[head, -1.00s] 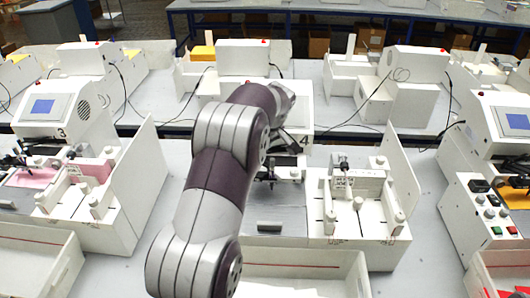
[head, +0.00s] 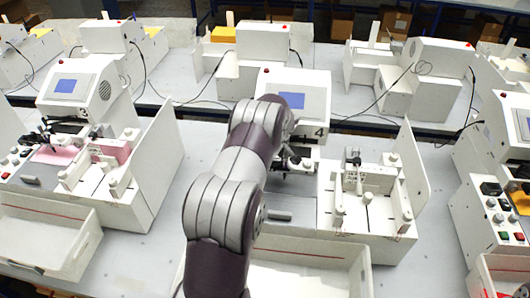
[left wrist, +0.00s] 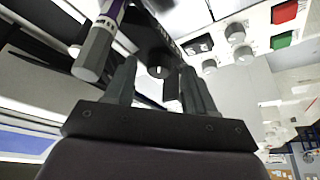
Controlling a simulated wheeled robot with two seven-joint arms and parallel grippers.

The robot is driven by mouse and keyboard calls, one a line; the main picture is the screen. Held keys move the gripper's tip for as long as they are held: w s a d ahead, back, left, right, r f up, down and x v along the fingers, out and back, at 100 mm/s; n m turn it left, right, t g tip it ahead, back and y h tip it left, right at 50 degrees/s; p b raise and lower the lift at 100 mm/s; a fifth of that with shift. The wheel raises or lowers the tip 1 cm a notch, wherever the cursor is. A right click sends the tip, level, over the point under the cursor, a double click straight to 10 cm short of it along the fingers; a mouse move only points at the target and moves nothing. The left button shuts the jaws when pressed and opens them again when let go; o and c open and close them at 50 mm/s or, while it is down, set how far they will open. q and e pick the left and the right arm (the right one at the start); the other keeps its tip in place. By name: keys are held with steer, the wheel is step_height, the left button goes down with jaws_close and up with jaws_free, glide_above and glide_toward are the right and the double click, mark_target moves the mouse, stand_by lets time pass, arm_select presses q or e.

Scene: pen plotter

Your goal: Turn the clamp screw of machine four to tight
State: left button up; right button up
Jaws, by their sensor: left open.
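Machine four (head: 319,132) stands in the middle of the head view, with its screen visible and its left side hidden behind my left arm. In the left wrist view, my left gripper (left wrist: 158,74) is open. A dark round knob with a pale mark, apparently the clamp screw (left wrist: 159,71), shows between its fingertips; I cannot tell whether they touch it. A grey and purple pen (left wrist: 98,45) slants beside the left finger. In the head view the gripper is hidden by my arm, near the dark pen carriage (head: 296,162). My right gripper is not in view.
The white clamp bed of machine four (head: 365,190) and its upright side panel (head: 415,165) stand right of my arm. An open white tray (head: 335,283) lies in front. Machine three (head: 85,90) is to the left; another machine (head: 490,210) is at the right.

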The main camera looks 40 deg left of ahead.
arm_select(q)
steer(key=shift+w+f, duration=0.1)
steer(key=shift+f, duration=0.1)
steer(key=shift+w, duration=0.1)
steer(key=c, duration=0.4)
jaws_close()
